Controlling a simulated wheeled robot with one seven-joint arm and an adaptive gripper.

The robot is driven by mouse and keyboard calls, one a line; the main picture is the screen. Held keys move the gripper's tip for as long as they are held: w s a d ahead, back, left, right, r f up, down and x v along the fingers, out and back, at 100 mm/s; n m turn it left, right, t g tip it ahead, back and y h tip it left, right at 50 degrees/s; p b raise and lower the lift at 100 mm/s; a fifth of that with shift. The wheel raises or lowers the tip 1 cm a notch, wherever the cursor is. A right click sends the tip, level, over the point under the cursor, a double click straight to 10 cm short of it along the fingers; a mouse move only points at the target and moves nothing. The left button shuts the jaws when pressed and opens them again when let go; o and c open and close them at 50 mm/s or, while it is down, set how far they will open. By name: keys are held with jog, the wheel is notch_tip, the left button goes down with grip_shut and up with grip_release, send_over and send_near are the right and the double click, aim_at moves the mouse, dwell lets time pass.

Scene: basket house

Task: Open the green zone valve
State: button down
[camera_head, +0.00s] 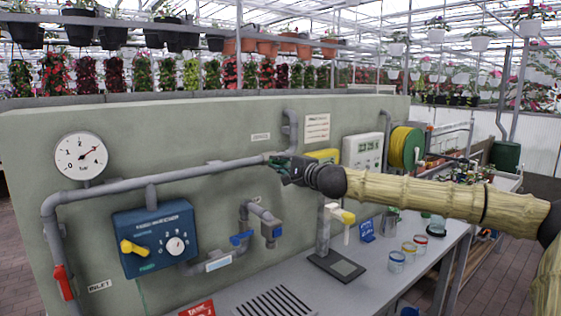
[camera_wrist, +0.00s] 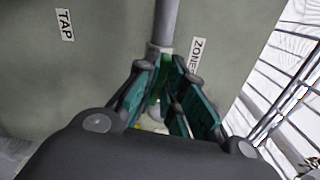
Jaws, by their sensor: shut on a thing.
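The grey pipe (camera_head: 170,178) runs along the green-grey wall panel to my gripper (camera_head: 284,168). In the wrist view my gripper (camera_wrist: 165,78) has its dark teal-padded fingers on both sides of a narrow green part on the pipe, the green zone valve (camera_wrist: 164,88). The fingers are closed on it, next to a label reading "ZONE" (camera_wrist: 194,55). My wrist and fingers hide most of the valve. I cannot tell its handle's angle clearly.
A red lever (camera_head: 63,282), a blue control box (camera_head: 154,240) with a yellow knob, and a pressure gauge (camera_head: 80,157) are on the panel's left. Small jars (camera_head: 397,261) stand on the grey bench (camera_head: 352,292) under my arm.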

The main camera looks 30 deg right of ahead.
jog(key=shift+d+r+n, duration=0.15)
jog(key=shift+r+n, duration=0.05)
jog(key=shift+n, duration=0.7)
jog(key=c, duration=1.5)
grip_release()
jog(key=shift+w+f, duration=0.1)
jog(key=shift+f, duration=0.15)
jog(key=shift+s+d, duration=0.15)
jog(key=shift+s, duration=1.8)
jog(key=shift+s+d, duration=0.2)
jog(key=shift+s, duration=1.8)
jog(key=shift+s+d, duration=0.15)
jog(key=shift+s, duration=1.8)
